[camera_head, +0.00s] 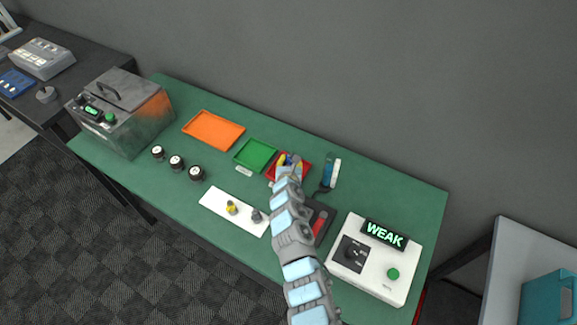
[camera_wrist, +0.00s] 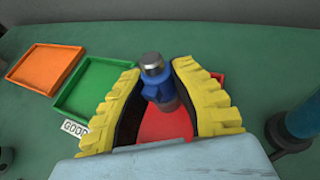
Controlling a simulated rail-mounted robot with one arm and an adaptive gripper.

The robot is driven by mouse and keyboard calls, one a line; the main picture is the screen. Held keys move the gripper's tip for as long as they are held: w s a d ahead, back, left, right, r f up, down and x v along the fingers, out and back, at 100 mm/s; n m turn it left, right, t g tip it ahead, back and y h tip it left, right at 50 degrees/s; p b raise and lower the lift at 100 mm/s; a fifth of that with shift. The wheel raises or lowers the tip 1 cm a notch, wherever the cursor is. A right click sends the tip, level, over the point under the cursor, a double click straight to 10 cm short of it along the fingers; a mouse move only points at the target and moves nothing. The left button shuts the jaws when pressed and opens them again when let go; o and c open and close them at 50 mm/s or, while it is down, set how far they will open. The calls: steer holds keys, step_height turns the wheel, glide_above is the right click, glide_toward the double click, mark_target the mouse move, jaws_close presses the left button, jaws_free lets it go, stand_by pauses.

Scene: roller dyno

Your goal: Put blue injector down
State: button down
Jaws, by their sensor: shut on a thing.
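The blue injector (camera_wrist: 160,88) with its grey metal cap shows in the wrist view between the yellow fingers of my gripper (camera_wrist: 163,95). My gripper is shut on it and holds it upright over the red tray (camera_wrist: 165,125). I cannot tell whether the injector touches the tray floor. In the head view my gripper (camera_head: 288,162) is over the red tray (camera_head: 304,169), and the injector is mostly hidden there by the fingers.
A green tray (camera_head: 255,155), labelled GOOD in the wrist view, and an orange tray (camera_head: 214,130) lie to the left. A white tester (camera_head: 374,259) reading WEAK stands at front right. A white holder (camera_head: 234,211) carries a yellow and a grey piece.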

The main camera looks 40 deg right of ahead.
mark_target(288, 164)
steer(key=shift+w+d+f+b, duration=0.15)
steer(key=shift+w+f+b, duration=0.15)
steer(key=shift+f, duration=0.2)
steer(key=shift+w+d+f+b, duration=0.15)
steer(key=shift+w+f+b, duration=0.15)
steer(key=shift+f, duration=0.15)
steer(key=shift+w+f+b, duration=0.15)
steer(key=shift+f+b, duration=0.35)
steer(key=shift+f, duration=0.25)
steer(key=shift+w+f+b, duration=0.1)
steer(key=shift+f+b, duration=0.4)
steer(key=shift+f, duration=0.25)
steer(key=shift+f, duration=0.2)
steer(key=c, duration=1)
jaws_free()
steer(key=shift+c, duration=0.2)
